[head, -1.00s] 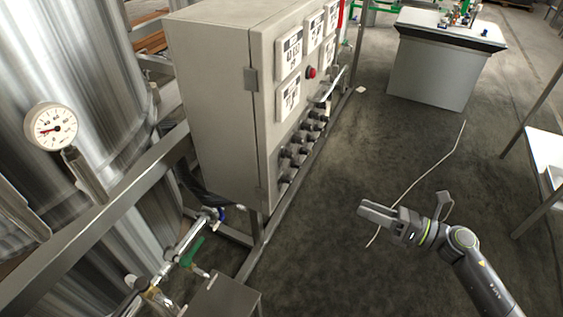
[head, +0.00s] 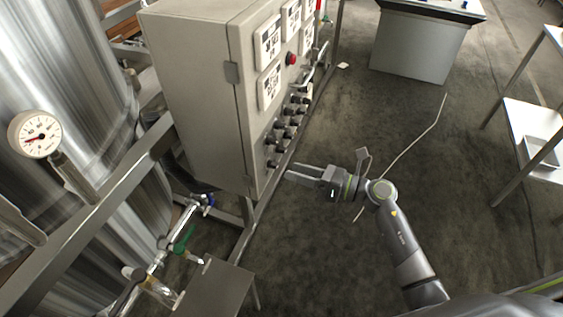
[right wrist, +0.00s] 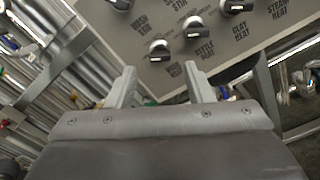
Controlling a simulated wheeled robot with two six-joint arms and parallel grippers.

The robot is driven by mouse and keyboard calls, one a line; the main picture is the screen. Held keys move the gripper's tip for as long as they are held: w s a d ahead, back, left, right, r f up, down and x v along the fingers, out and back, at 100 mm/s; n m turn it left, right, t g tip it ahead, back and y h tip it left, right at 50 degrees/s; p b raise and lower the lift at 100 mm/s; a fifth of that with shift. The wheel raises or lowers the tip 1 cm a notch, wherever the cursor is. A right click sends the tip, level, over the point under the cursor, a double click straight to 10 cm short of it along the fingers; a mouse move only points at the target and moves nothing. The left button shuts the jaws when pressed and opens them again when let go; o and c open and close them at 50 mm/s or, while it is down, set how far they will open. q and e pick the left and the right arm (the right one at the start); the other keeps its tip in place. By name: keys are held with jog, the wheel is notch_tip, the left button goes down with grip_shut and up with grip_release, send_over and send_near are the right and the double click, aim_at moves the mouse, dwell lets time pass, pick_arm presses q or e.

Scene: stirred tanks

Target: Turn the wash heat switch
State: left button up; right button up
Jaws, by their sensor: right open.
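The wash heat switch is a dark knob with a silver face at the end of its row in the right wrist view (right wrist: 160,50), its label reading WASH HEAT beside it. In the head view it appears to be the nearest, lowest knob (head: 272,163) on the grey control cabinet (head: 190,90). My right gripper (head: 293,172) is open and empty, its fingers pointing at the cabinet's lower front, apart from the knob. In the right wrist view its two fingertips (right wrist: 160,70) lie just below the knob. My left gripper is out of view.
Several similar knobs, such as the settle heat switch (right wrist: 193,25), sit close by. A red button (head: 291,58) and display panels are higher up. A frame rail and pipes with a green-handled valve (head: 184,239) stand left.

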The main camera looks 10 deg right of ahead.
aim_at(278, 166)
jog(key=x, duration=0.5)
jog(key=shift+p, duration=0.4)
jog(key=c, duration=1)
